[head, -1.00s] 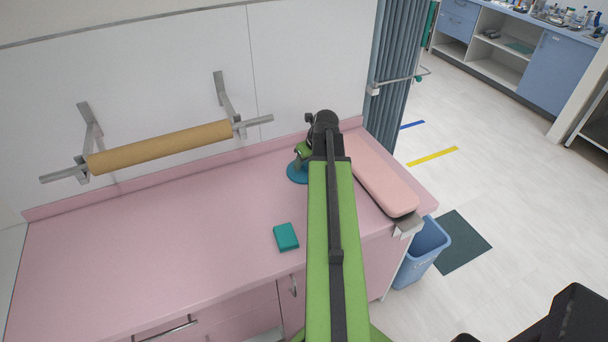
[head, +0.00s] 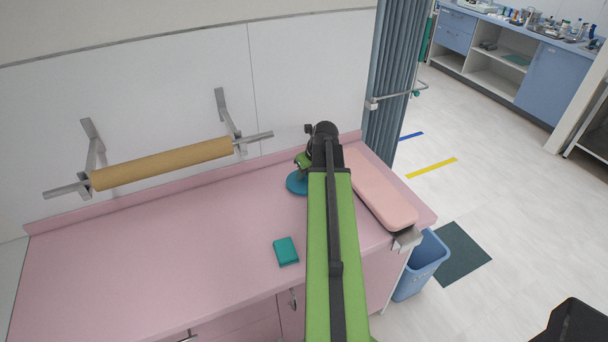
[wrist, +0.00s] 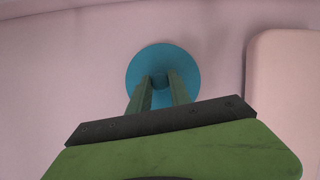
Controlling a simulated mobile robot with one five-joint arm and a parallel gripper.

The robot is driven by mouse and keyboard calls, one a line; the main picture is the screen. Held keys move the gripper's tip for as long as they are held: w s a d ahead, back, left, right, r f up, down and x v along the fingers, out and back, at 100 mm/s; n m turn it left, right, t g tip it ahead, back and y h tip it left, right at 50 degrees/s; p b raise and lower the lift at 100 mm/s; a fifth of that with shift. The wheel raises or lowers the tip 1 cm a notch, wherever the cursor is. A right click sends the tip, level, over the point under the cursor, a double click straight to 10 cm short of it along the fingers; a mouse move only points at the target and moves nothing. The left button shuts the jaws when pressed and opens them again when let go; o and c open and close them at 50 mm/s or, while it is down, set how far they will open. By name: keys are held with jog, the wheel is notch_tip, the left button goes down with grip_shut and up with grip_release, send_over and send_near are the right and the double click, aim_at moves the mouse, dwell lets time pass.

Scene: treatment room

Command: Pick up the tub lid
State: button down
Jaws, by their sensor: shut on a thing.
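The tub lid is a round teal disc with a small knob at its middle. In the wrist view the lid (wrist: 188,62) is just beyond my gripper (wrist: 160,82), whose two fingers are shut on its knob. In the head view the lid (head: 296,184) shows partly at the left of my arm, over the back of the pink counter, and my gripper (head: 303,163) is mostly hidden by my wrist. I cannot tell whether the lid touches the counter.
A pink pad (head: 380,190) lies right of my arm. A small teal box (head: 286,251) lies on the pink counter (head: 150,250), whose left part is clear. A paper roll (head: 160,163) hangs on the wall. A blue bin (head: 422,264) stands off the counter's right end.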

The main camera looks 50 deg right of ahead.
aim_at(306, 175)
jog(key=r+p, duration=0.1)
jog(key=r, duration=0.1)
jog(key=r+p, duration=0.1)
jog(key=shift+s+d+r+p, duration=0.15)
jog(key=shift+d+r+p, duration=0.05)
jog(key=shift+r+p, duration=0.2)
jog(key=s+d+r+p, duration=0.5)
jog(key=s+d, duration=0.2)
jog(key=d, duration=0.1)
jog(key=shift+s+r, duration=0.25)
jog(key=shift+s, duration=0.1)
